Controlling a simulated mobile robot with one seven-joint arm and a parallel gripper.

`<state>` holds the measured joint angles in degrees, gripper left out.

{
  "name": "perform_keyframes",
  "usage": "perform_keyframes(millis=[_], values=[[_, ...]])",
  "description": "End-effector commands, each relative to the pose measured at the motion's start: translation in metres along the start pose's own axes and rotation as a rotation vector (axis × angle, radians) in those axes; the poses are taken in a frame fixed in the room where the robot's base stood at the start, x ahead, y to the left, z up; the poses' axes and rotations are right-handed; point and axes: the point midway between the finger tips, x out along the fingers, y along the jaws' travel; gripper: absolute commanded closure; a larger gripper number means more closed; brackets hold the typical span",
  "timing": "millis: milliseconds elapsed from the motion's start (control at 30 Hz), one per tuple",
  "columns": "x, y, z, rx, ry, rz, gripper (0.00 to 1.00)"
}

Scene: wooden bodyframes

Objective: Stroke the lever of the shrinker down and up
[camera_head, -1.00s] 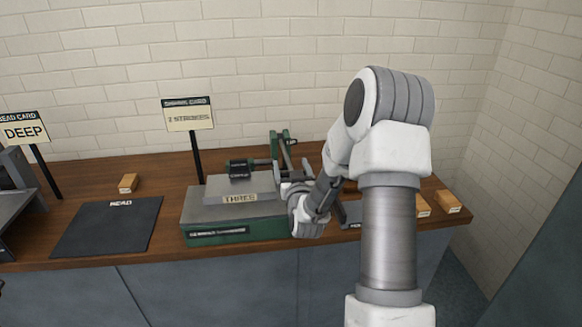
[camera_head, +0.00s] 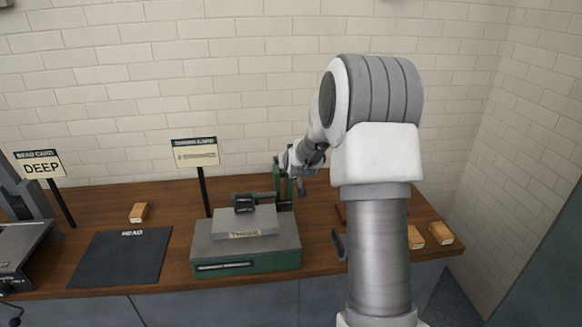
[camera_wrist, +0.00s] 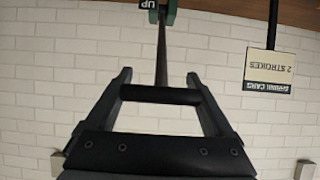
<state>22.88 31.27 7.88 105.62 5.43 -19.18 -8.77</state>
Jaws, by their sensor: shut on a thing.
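The shrinker (camera_head: 275,258) is a green machine with a grey top block marked THREE, standing on the wooden bench. Its green upright (camera_head: 279,178) rises at the back right, partly behind my wrist. My gripper (camera_head: 287,164) is up beside the top of this upright; its fingers are small and hard to make out there. In the wrist view my gripper (camera_wrist: 158,78) is shut on the lever's black crossbar grip (camera_wrist: 160,94). The lever's dark rod (camera_wrist: 161,50) runs from the grip toward a green part with an UP plate (camera_wrist: 149,4).
The shrink card (camera_head: 195,153) stands behind the shrinker; it reads 2 STROKES in the wrist view (camera_wrist: 268,70). A bead card (camera_head: 40,164) reads DEEP. A dark mat (camera_head: 122,258), a wooden block (camera_head: 138,212) and another machine (camera_head: 22,245) are left. Wooden blocks (camera_head: 440,234) lie right.

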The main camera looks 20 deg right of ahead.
Motion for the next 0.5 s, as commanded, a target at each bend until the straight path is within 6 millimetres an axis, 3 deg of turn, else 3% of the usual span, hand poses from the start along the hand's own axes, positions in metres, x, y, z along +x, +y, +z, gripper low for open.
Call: perform_keyframes(millis=[33,200,500], values=[[0.002,-0.001,-0.012,-0.001,0.014,0.000,1.00],[0.007,0.000,-0.028,-0.001,0.015,0.000,1.00],[0.014,0.000,-0.043,-0.001,0.013,0.000,1.00]])
